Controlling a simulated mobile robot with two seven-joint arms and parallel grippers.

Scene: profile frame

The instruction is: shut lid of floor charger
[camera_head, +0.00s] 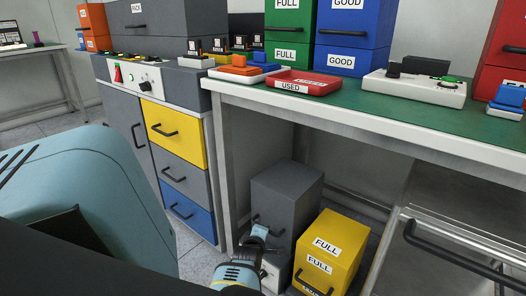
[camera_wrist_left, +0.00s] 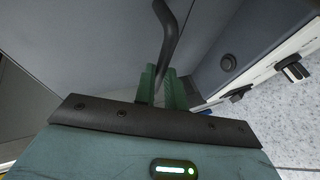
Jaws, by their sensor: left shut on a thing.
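The floor charger (camera_head: 285,195) is a dark grey box with a white front panel (camera_head: 270,272), standing on the floor under the workbench. In the left wrist view its white panel (camera_wrist_left: 285,62) with dark knobs shows at the right. My left gripper (camera_head: 257,236) is at the front of the charger. In the left wrist view its green fingers (camera_wrist_left: 163,88) are shut on a dark bar handle (camera_wrist_left: 172,32), which rises beside a grey face. How far the lid stands open I cannot tell. My right gripper is not in view.
A yellow box (camera_head: 335,245) marked FULL stands close to the right of the charger. The workbench (camera_head: 400,128) is above, with its leg (camera_head: 224,180) left of the charger. A drawer cabinet (camera_head: 178,143) stands farther left. A metal rail (camera_head: 460,230) is at right.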

